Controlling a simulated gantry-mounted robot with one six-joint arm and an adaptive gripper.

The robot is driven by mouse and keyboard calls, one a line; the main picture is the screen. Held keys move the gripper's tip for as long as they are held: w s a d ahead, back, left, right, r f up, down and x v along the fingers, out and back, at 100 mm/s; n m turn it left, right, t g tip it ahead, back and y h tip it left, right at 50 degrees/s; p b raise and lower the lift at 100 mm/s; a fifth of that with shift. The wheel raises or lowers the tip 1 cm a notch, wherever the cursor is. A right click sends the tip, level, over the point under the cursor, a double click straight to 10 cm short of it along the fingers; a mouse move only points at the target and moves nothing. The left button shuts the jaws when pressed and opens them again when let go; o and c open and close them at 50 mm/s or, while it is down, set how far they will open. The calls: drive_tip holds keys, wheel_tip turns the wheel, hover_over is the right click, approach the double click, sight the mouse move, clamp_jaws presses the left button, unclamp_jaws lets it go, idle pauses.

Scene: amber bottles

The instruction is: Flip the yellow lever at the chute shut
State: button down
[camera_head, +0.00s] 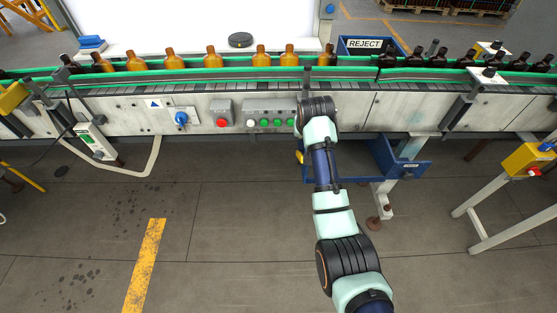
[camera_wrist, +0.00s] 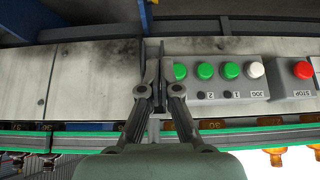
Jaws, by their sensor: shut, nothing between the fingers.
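A small yellow piece (camera_head: 299,157), which looks like part of the lever, shows just left of my arm beside the blue chute (camera_head: 350,163) under the conveyor. My arm covers most of the area around it, so the lever's position cannot be told. The lever does not show clearly in the wrist view. My gripper (camera_wrist: 153,48) is shut and empty, its fingers together in front of the conveyor's side panel, beside the end of the button box. In the head view its fingers are not clearly visible beyond my wrist.
Amber bottles (camera_head: 213,58) stand on the conveyor behind. A blue REJECT bin (camera_head: 365,45) is at the back. The floor in front is mostly clear.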

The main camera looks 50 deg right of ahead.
sight(301, 156)
drive_tip(key=b+x, duration=0.1)
drive_tip(key=x, duration=0.2)
drive_tip(key=b+x, duration=0.2)
drive_tip(key=x, duration=0.2)
drive_tip(key=s+b+x, duration=0.1)
drive_tip(key=b+x, duration=0.1)
drive_tip(key=x, duration=0.1)
drive_tip(key=shift+w+d+f, duration=0.2)
drive_tip(key=shift+d+f, duration=0.1)
drive_tip(key=shift+f, duration=0.15)
drive_tip(key=shift+s+a+f, duration=0.4)
drive_tip(key=shift+a+f, duration=0.15)
drive_tip(key=shift+s+a+f, duration=0.4)
drive_tip(key=shift+a+f, duration=0.2)
